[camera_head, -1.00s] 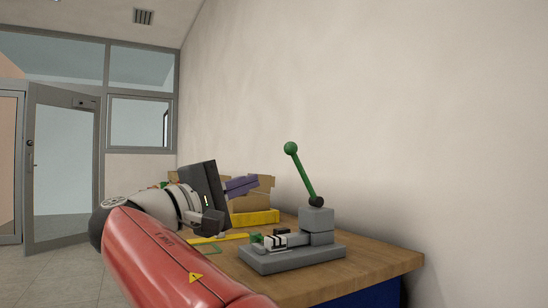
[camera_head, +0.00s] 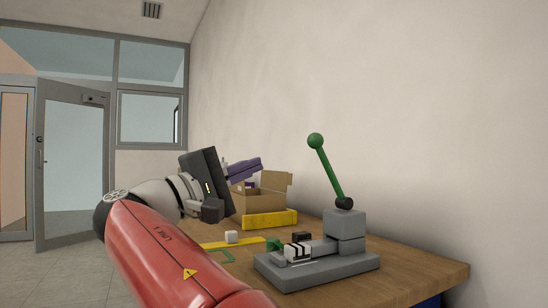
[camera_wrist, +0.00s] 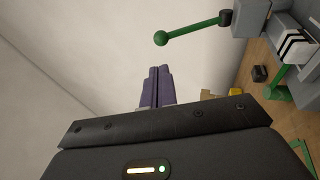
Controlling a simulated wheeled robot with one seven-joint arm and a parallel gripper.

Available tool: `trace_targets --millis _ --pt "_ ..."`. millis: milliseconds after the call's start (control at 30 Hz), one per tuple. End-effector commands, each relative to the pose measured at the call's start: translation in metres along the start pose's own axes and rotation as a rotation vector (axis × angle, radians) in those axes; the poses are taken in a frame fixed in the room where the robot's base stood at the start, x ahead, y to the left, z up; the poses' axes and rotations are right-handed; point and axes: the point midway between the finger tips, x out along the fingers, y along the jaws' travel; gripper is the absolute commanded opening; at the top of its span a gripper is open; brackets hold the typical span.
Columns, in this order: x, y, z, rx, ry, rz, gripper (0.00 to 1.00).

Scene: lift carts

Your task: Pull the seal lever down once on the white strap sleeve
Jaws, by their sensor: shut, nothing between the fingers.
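The seal lever (camera_head: 327,174) is a green rod with a ball on its top end. It stands raised, leaning left, from a grey press (camera_head: 345,225) on the bench; it also shows in the wrist view (camera_wrist: 190,32). The white strap sleeve (camera_head: 297,251), with black bands, lies on the press base at the left; it also shows in the wrist view (camera_wrist: 294,46). My gripper (camera_head: 258,163) has purple fingers, closed together and empty, left of the lever and apart from it. The fingers also show in the wrist view (camera_wrist: 156,70).
A wooden bench (camera_head: 420,268) stands against a plain wall. An open cardboard box (camera_head: 262,201) and a yellow bar (camera_head: 270,219) are behind the press. Space around the lever's ball is clear.

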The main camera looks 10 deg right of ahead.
Motion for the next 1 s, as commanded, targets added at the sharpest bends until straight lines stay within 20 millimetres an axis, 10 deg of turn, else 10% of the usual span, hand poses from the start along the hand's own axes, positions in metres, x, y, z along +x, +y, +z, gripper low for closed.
trace_targets --millis 600,1000 --pt "0.116 0.001 0.001 -0.001 -0.003 0.0 0.0" --pt "0.131 0.0 0.0 0.0 0.0 0.0 0.0"
